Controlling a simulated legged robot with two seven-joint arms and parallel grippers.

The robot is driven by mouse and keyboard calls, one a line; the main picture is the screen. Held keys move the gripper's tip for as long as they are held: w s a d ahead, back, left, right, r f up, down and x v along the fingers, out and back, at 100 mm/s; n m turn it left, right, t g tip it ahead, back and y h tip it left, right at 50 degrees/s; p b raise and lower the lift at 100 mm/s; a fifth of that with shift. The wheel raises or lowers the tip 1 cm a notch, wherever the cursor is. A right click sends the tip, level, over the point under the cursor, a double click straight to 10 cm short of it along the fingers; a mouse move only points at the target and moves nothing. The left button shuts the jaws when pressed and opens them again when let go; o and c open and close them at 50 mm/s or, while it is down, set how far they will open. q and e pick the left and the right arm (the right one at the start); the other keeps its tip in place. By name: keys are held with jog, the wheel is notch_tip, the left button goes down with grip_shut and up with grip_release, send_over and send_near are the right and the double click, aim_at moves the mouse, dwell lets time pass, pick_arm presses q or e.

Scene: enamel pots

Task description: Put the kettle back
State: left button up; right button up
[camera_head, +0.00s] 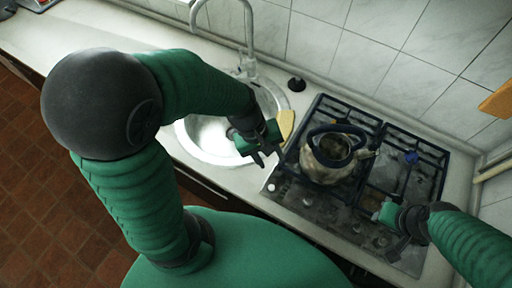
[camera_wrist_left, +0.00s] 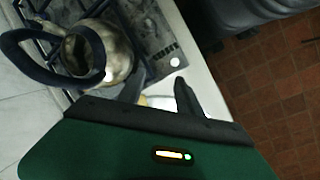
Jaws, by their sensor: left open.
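The kettle (camera_head: 330,158) is a worn metal pot with a dark blue handle and rim. It stands upright on the left part of the gas stove (camera_head: 402,180). In the left wrist view the kettle (camera_wrist_left: 115,52) is at the upper left, with its dark handle arching toward the left. My left gripper (camera_head: 266,156) is open and empty, over the counter between the sink and the stove, left of the kettle and apart from it. Its fingers (camera_wrist_left: 158,92) show in the wrist view. My right gripper (camera_head: 386,228) is over the stove's front right; its jaw opening is unclear.
A round metal sink (camera_head: 205,140) with a tall faucet (camera_head: 250,35) lies left of the stove. A yellowish sponge-like item (camera_head: 287,124) lies by the sink's right edge. A dark stopper-like object (camera_head: 296,84) stands behind. The tiled wall (camera_head: 375,45) bounds the back.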

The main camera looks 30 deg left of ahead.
pick_arm(q)
jog(key=a+m+y, duration=0.1)
jog(key=m, duration=0.2)
jog(key=a+m+t+y, duration=0.1)
jog(key=a+m, duration=0.1)
jog(key=m, duration=0.1)
jog(key=a+m+y, duration=0.1)
jog(key=a+m, duration=0.1)
jog(key=m, duration=0.1)
jog(key=shift+s+f+y, duration=0.25)
jog(key=shift+y, duration=0.05)
